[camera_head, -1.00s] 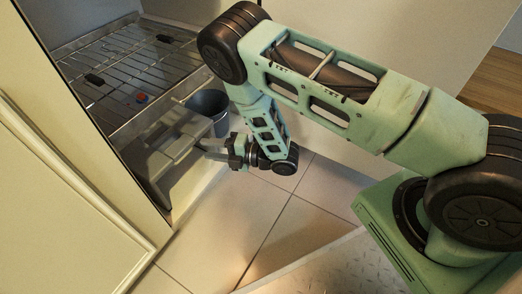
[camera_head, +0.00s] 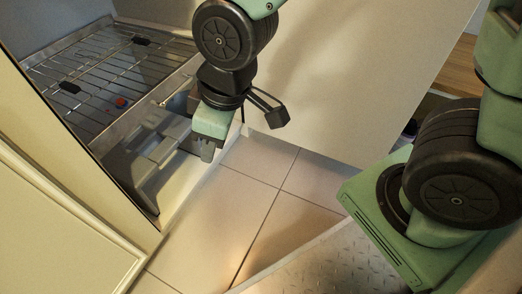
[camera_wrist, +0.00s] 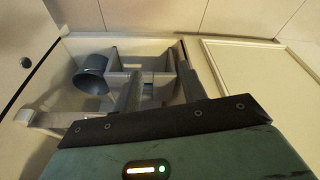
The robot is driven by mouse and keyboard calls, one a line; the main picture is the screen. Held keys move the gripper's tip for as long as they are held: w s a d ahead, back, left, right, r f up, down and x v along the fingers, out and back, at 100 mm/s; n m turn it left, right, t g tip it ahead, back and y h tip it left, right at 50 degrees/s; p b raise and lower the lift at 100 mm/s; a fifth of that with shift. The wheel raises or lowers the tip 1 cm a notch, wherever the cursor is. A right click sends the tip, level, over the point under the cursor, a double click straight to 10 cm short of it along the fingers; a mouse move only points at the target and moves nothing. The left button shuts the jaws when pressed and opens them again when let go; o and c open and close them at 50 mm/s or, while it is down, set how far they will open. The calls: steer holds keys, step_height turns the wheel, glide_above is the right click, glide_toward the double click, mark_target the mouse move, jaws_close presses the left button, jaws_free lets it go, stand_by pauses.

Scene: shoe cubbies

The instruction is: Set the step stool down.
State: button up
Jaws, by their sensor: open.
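The step stool (camera_head: 152,153) is a light grey piece with flat treads, in the low compartment under the wire rack in the head view. In the wrist view the pale stool (camera_wrist: 128,58) appears beyond my fingers, and its lower parts are partly covered by them. My gripper (camera_head: 207,150) hangs just right of the stool, pointing down. In the wrist view my gripper (camera_wrist: 160,88) has its two grey fingers apart with nothing clearly held between them. I cannot tell whether a finger touches the stool.
A dark bucket (camera_wrist: 91,76) stands beside the stool. A wire rack (camera_head: 105,75) with small dark items and a red one is above. A cream panel (camera_head: 60,220) bounds the left, a pale panel (camera_head: 370,70) the right. Tiled floor (camera_head: 255,205) in front is clear.

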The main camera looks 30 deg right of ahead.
steer(key=s+d+r+m+g+h, duration=0.1)
steer(key=s+d+r+m+g, duration=0.1)
steer(key=s, duration=0.7)
steer(key=shift+s+d+r+m+h, duration=0.35)
steer(key=shift+d+r, duration=0.3)
steer(key=shift+d, duration=0.4)
steer(key=shift+w, duration=0.1)
step_height(320, 180, up, 50)
steer(key=p, duration=5)
steer(key=shift+r, duration=0.15)
